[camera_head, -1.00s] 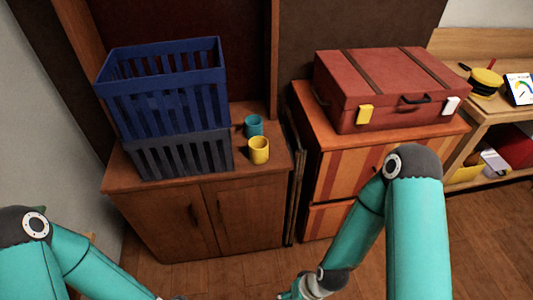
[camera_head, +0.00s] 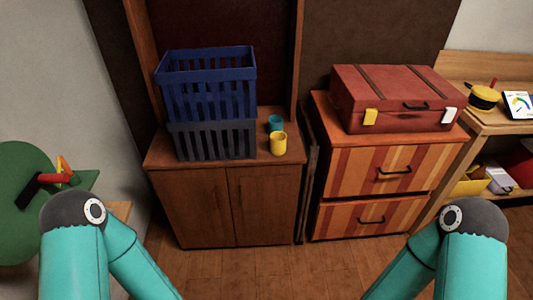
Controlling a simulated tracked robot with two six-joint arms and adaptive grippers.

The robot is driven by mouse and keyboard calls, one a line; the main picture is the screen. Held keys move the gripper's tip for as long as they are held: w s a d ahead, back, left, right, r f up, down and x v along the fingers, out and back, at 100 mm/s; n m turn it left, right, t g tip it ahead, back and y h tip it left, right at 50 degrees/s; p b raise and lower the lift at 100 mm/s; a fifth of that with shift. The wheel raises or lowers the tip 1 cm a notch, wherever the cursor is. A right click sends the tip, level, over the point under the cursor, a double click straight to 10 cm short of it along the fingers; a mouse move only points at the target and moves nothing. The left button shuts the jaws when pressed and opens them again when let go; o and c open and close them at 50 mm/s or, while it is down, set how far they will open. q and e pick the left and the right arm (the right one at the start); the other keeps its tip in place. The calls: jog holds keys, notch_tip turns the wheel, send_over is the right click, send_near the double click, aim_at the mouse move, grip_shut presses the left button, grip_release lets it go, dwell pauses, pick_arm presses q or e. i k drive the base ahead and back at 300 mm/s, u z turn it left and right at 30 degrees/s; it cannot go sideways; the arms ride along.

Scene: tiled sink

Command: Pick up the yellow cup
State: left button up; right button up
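The yellow cup (camera_head: 278,144) stands upright on the brown wooden cabinet (camera_head: 225,205), near its front right edge. A teal cup (camera_head: 275,123) stands just behind it. Both of my teal arms show at the bottom of the head view, left and right, well short of the cabinet. Both grippers are below the frame, so their state is hidden. Nothing touches the yellow cup from my side.
Blue (camera_head: 207,82) and dark grey (camera_head: 213,139) baskets are stacked left of the cups. A red suitcase (camera_head: 393,97) lies on an orange striped drawer unit (camera_head: 385,180) to the right. Clear wooden floor (camera_head: 265,268) lies in front.

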aim_at(278, 139)
jog(key=u, duration=0.1)
jog(key=i, duration=0.9)
jog(key=u, duration=0.55)
